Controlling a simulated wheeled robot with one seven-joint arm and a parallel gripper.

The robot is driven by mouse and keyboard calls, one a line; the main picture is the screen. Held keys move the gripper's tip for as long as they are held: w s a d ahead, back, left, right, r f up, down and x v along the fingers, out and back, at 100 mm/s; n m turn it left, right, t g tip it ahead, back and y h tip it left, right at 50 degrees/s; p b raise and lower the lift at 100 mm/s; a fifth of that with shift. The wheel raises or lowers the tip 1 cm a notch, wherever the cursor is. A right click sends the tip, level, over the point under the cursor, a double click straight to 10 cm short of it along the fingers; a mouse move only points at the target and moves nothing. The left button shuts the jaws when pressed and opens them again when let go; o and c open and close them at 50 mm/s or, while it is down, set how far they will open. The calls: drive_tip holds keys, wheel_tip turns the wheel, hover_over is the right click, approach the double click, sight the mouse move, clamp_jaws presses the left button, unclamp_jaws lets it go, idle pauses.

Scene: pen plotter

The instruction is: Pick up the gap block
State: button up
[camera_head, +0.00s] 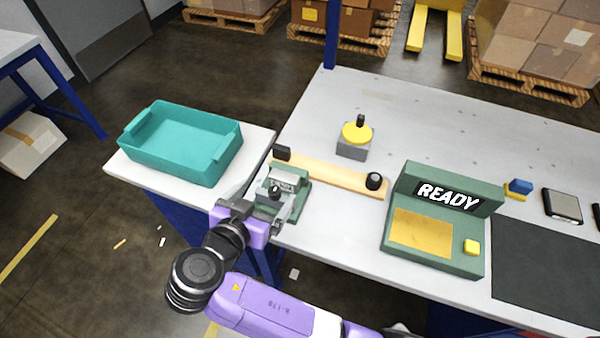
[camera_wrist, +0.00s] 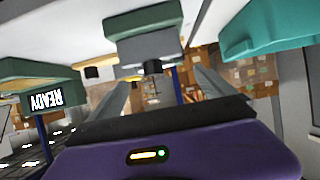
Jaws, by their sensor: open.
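A small grey metal block with a black knob (camera_head: 284,180), which I take to be the gap block, sits on a green base (camera_head: 303,186) at the table's left front edge. In the wrist view, which is upside down, the grey block (camera_wrist: 148,50) hangs below the green base (camera_wrist: 143,20), its black knob pointing at my gripper. My gripper (camera_head: 272,199) is open, its fingers to either side of the knob in the head view. In the wrist view, my gripper (camera_wrist: 163,80) has nothing clamped between its fingers. Finger contact with the block cannot be told.
A wooden bar (camera_head: 330,175) with black knobs lies behind the green base. A grey block with a yellow disc (camera_head: 355,137) stands farther back. A green console reading READY (camera_head: 442,217) is to the right. A teal bin (camera_head: 182,140) stands on a side table at left.

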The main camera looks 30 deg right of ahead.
sight(284, 175)
drive_tip(key=shift+w+d, duration=0.15)
drive_tip(key=shift+d, duration=0.15)
drive_tip(key=x, duration=0.2)
drive_tip(key=p+x, duration=0.1)
drive_tip(key=x, duration=0.4)
drive_tip(key=shift+s+d+p, duration=0.2)
drive_tip(key=shift+d+p, duration=0.1)
drive_tip(key=shift+p, duration=0.1)
drive_tip(key=c, duration=1.6)
drive_tip(key=shift+c, duration=0.3)
drive_tip(key=shift+r, duration=0.15)
